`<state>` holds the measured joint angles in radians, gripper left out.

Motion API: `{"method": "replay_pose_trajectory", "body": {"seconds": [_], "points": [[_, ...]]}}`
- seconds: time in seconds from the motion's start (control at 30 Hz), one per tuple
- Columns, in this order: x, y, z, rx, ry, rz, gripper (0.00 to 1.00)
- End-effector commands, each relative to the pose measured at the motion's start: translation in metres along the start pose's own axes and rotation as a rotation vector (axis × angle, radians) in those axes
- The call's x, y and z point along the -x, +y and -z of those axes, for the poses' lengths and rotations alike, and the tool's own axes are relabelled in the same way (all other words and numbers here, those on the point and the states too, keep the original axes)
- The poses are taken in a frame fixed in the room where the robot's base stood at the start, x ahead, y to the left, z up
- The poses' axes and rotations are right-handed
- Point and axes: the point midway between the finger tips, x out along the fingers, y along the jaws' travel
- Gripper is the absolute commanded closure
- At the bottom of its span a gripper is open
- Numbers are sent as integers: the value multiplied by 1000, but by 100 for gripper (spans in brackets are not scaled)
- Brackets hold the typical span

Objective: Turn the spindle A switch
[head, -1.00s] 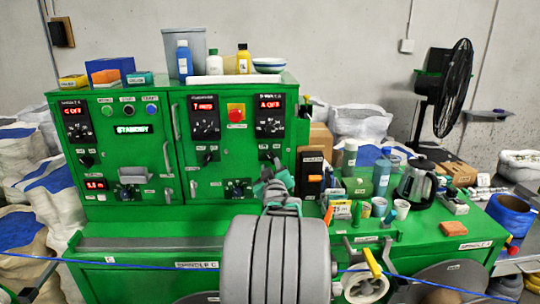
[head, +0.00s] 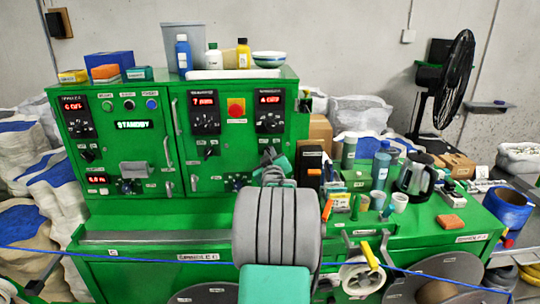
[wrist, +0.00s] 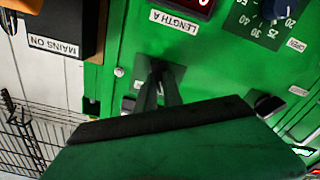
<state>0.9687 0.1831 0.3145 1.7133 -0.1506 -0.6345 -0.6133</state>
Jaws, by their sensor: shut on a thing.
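The green control cabinet (head: 222,155) shows in the head view. Its right-hand A column has a red readout (head: 270,98) above a dial (head: 269,122). My gripper (head: 271,157) reaches the panel below that dial. In the wrist view, my gripper (wrist: 159,82) has its two dark fingers close together against the panel, below the LENGTH A label (wrist: 173,22). The fingers are shut on the small dark knob there, the spindle A switch; they hide most of it. How far it is turned cannot be told.
A second dark switch (wrist: 268,104) sits to the right in the wrist view. A MAINS ON box (wrist: 60,27) stands at upper left. Bottles (head: 382,165), a kettle (head: 414,176) and cups crowd the bench right of my arm. A blue cable (head: 130,258) runs across the front.

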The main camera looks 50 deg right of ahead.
Motion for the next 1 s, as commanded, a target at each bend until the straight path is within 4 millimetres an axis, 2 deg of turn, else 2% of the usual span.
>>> {"method": "replay_pose_trajectory", "body": {"seconds": [0.67, 1.0], "points": [[0, -1, -2, -32, 1, -1, 100], [0, -2, -6, -231, 4, -2, 100]]}}
